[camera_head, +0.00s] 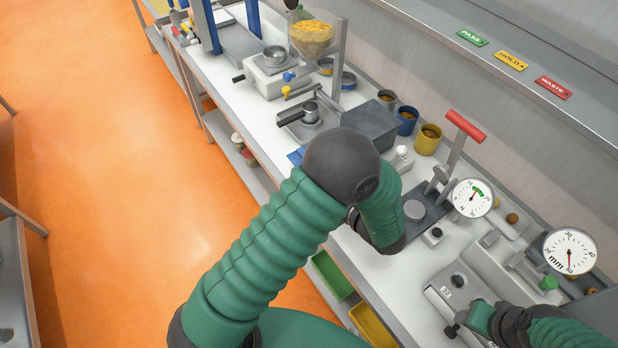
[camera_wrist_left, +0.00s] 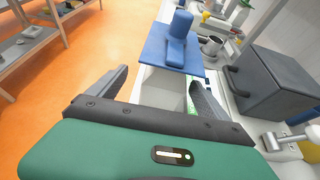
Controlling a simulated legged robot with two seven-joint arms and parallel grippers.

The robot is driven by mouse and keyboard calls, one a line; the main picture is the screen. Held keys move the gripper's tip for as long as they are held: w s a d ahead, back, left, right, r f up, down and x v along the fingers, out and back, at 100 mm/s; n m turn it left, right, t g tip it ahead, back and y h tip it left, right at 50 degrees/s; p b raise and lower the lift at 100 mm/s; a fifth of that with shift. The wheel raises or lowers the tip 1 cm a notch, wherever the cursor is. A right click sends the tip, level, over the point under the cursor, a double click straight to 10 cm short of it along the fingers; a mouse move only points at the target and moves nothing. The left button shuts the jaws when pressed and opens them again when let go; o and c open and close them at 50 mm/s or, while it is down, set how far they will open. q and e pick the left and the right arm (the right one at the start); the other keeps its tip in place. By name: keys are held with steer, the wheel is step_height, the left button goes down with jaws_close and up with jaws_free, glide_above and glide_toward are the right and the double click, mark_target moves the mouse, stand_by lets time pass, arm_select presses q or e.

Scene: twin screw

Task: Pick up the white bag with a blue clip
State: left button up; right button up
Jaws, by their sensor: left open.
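I cannot make out a white bag with a blue clip for certain in either view. In the left wrist view, a flat blue piece (camera_wrist_left: 158,52) with a raised blue handle-like part lies ahead of my left gripper (camera_wrist_left: 158,78). A white surface (camera_wrist_left: 165,90) shows below it, between the fingers; I cannot tell whether it is a bag or the bench. The left gripper is open, fingers wide apart with nothing gripped. In the head view my left arm hides this gripper; a blue corner (camera_head: 296,156) shows beside the arm. My right gripper (camera_head: 481,318) is partly visible at lower right, its fingers unclear.
A dark grey box (camera_head: 371,124) stands behind my left arm, with blue (camera_head: 407,118) and yellow (camera_head: 427,139) cups beside it. A red-handled press (camera_head: 463,130) and dial gauges (camera_head: 472,197) stand to the right. Green (camera_head: 332,275) and yellow (camera_head: 372,325) bins sit under the bench edge.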

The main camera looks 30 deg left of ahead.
arm_select(q)
steer(key=x, duration=0.2)
steer(key=p+x, duration=0.1)
steer(key=x, duration=0.1)
steer(key=w+p+x, duration=0.1)
steer(key=x, duration=0.1)
steer(key=shift+d+f, duration=0.3)
steer(key=shift+d, duration=0.05)
steer(key=shift+w+a+f, duration=0.15)
steer(key=shift+a+f, duration=0.15)
steer(key=shift+a, duration=0.35)
steer(key=shift+c, duration=1.6)
steer(key=shift+d+r, duration=0.15)
steer(key=shift+d, duration=0.3)
steer(key=c, duration=0.7)
steer(key=shift+d, duration=0.15)
steer(key=c, duration=0.5)
steer(key=shift+a, duration=0.25)
jaws_close()
steer(key=shift+a, duration=0.2)
arm_select(e)
steer(key=shift+w+d+r, duration=0.2)
steer(key=shift+r, duration=0.35)
steer(key=shift+w+d+r, duration=0.15)
steer(key=shift+d+r, duration=0.05)
steer(key=shift+r, duration=0.35)
